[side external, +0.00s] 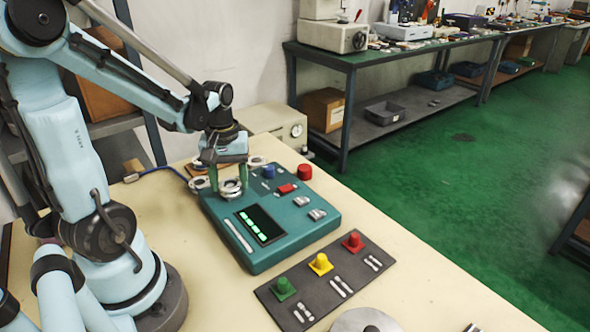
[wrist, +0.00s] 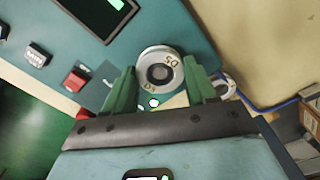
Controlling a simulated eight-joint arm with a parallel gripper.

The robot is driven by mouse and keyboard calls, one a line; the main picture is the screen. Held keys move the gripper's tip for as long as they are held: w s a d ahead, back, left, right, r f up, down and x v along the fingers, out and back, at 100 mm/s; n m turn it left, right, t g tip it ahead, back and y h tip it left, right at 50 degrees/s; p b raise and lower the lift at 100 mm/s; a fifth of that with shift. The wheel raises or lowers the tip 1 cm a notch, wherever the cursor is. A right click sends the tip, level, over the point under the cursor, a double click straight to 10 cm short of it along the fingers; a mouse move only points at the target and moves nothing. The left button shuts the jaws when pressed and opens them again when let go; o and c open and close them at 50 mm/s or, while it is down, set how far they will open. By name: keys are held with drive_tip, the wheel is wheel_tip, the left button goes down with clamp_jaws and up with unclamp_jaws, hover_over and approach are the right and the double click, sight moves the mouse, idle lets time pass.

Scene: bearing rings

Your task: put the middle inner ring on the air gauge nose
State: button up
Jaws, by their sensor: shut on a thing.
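My gripper (side external: 229,180) points down over the back left corner of the teal air gauge box (side external: 285,237). Its two green fingers stand on either side of a silver inner ring (side external: 231,190) and are shut on it. In the wrist view the ring (wrist: 146,58) shows face-on between the fingertips (wrist: 160,74), with engraved marks on its face. A round grey centre with a dark edge shows in its bore. The ring sits at the top of the box, where the nose is. I cannot tell how far it is down around the nose.
Other silver rings lie by the box's back left edge (side external: 200,183) and behind it (side external: 257,161). A dark board (side external: 318,290) with green, yellow and red plugs lies in front. A red knob-like piece (side external: 305,173) stands behind the box. The cream tabletop at right is mostly clear.

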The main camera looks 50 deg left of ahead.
drive_tip(key=shift+f, duration=0.25)
idle(0.5)
drive_tip(key=o, duration=1.3)
drive_tip(key=shift+r, duration=3.75)
drive_tip(key=w+d+m+t, duration=0.1)
drive_tip(key=d+m+t, duration=0.1)
drive_tip(key=d+m, duration=0.2)
drive_tip(key=w+d+r+m+t, duration=0.1)
drive_tip(key=d+m+t, duration=0.1)
drive_tip(key=d+m, duration=0.2)
drive_tip(key=w+d+m+t, duration=0.1)
drive_tip(key=d+m+t, duration=0.2)
drive_tip(key=d, duration=0.3)
drive_tip(key=shift+w+d+r+m, duration=0.15)
drive_tip(key=shift+w+d+m, duration=0.15)
drive_tip(key=shift+m, duration=0.1)
